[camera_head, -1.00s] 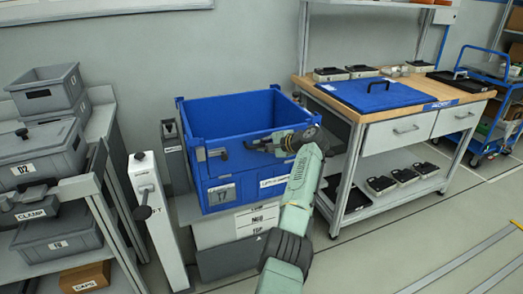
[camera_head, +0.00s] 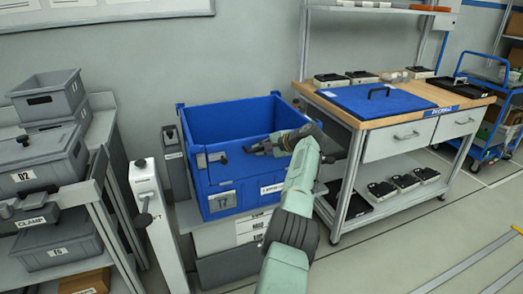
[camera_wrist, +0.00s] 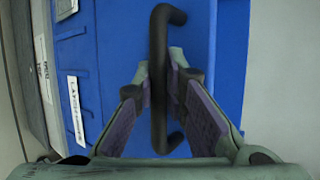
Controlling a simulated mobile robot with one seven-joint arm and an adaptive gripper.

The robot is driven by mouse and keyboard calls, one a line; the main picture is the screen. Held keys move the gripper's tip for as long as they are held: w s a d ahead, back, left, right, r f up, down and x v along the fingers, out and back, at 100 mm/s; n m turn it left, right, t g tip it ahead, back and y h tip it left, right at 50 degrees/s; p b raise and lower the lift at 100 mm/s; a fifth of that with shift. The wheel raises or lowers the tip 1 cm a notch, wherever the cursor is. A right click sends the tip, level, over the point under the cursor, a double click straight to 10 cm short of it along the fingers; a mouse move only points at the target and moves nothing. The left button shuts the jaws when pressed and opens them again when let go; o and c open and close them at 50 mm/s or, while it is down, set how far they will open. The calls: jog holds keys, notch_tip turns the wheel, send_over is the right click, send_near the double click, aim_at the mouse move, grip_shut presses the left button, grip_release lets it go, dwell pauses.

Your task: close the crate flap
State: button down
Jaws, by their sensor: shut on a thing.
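The blue crate (camera_head: 188,133) stands open-topped left of the bench, with its inside visible. Its front carries a "17" label (camera_head: 222,202) and a white strip label, which also shows in the wrist view (camera_wrist: 75,110). My gripper (camera_head: 250,149) reaches to the crate's front from the right. In the wrist view, my gripper (camera_wrist: 158,95) is shut on a black bar handle (camera_wrist: 158,70) that stands off a blue panel (camera_wrist: 225,60), the flap. In the head view my gripper and arm hide much of the flap, so its exact angle cannot be told.
A wooden bench (camera_head: 455,95) stands close on the right, bearing a blue lid (camera_head: 350,98) with a black handle. A grey shelf with bins (camera_head: 45,160) and a white post (camera_head: 150,210) are on the left. Floor at the lower right is clear.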

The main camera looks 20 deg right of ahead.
jog(key=c, duration=1.9)
grip_release()
jog(key=shift+d+r, duration=0.2)
jog(key=shift+r, duration=0.05)
jog(key=shift+s, duration=0.1)
jog(key=shift+a+f, duration=0.1)
jog(key=v, duration=1.2)
jog(key=shift+s, duration=0.1)
